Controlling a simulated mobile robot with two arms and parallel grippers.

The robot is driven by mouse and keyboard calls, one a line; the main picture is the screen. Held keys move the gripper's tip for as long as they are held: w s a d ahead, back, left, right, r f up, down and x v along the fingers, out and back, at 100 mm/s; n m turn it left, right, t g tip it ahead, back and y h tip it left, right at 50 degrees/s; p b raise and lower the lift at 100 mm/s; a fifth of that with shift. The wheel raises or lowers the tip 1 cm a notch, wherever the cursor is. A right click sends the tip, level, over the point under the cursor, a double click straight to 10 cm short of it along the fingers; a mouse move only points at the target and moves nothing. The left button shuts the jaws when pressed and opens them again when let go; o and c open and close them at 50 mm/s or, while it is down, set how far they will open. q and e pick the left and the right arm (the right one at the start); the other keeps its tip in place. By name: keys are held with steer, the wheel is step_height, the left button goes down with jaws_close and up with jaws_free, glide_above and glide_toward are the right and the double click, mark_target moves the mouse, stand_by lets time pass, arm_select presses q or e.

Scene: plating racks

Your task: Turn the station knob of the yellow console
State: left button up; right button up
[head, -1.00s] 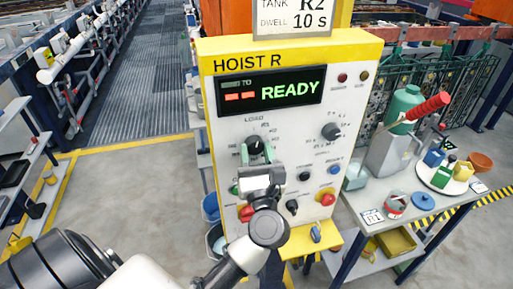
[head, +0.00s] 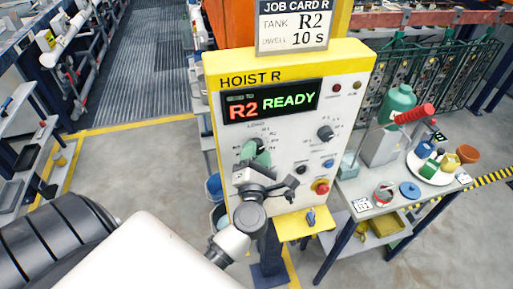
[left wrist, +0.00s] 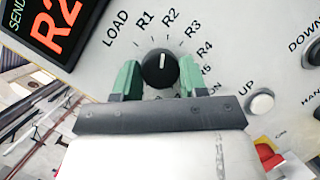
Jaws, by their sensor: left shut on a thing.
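The yellow console (head: 362,62) is labelled HOIST R and has a pale front panel. Its display (head: 270,102) reads R2 READY. The black station knob (left wrist: 160,70) shows in the left wrist view, its white pointer line aimed up at about the R2 mark. LOAD, R1, R2, R3 and R4 are printed around it. My left gripper (left wrist: 160,82) has its green fingers on either side of the knob, shut on it. In the head view my left gripper (head: 258,156) hides most of the knob. My right gripper is not in view.
A job card (head: 292,24) above the console reads TANK R2, DWELL 10 s. Another black knob (head: 325,133), buttons and a red stop button (head: 321,187) share the panel. A side table (head: 375,208) at right bears a jug, a green bottle and small pots.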

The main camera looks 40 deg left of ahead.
arm_select(q)
steer(key=shift+m, duration=0.4)
steer(key=o, duration=0.9)
steer(key=b+v, duration=0.5)
steer(key=v, duration=0.5)
steer(key=shift+s+d, duration=0.15)
steer(key=shift+s, duration=0.2)
steer(key=shift+f+h, duration=0.15)
steer(key=shift+h, duration=0.15)
